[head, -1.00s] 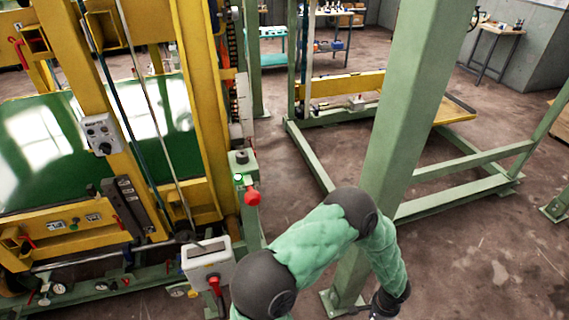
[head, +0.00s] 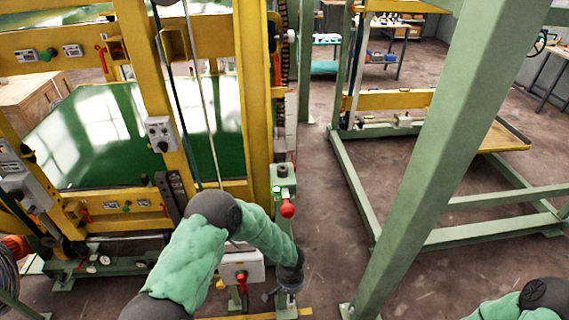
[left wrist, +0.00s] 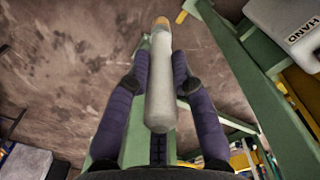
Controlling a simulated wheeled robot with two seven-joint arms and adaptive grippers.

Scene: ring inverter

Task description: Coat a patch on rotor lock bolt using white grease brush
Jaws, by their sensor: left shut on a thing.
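My left gripper (head: 284,298) hangs low in the head view, in front of the white box on the yellow and green machine. In the left wrist view the purple fingers of my left gripper (left wrist: 160,75) are shut on a pale cylinder with an orange-tan tip, which looks like the white grease brush (left wrist: 160,95). Its tip points away from the wrist. The brush is not clear in the head view. I cannot make out the rotor lock bolt for sure. A green post top with a grey knob (head: 282,170) stands above the gripper. My right gripper is out of view.
A red knob (head: 288,209) sticks out beside the post top. A white box (head: 240,268) with a red handle is close to my left forearm. A slanted green beam (head: 440,150) rises on the right. Open floor (head: 330,235) lies between machine and beam.

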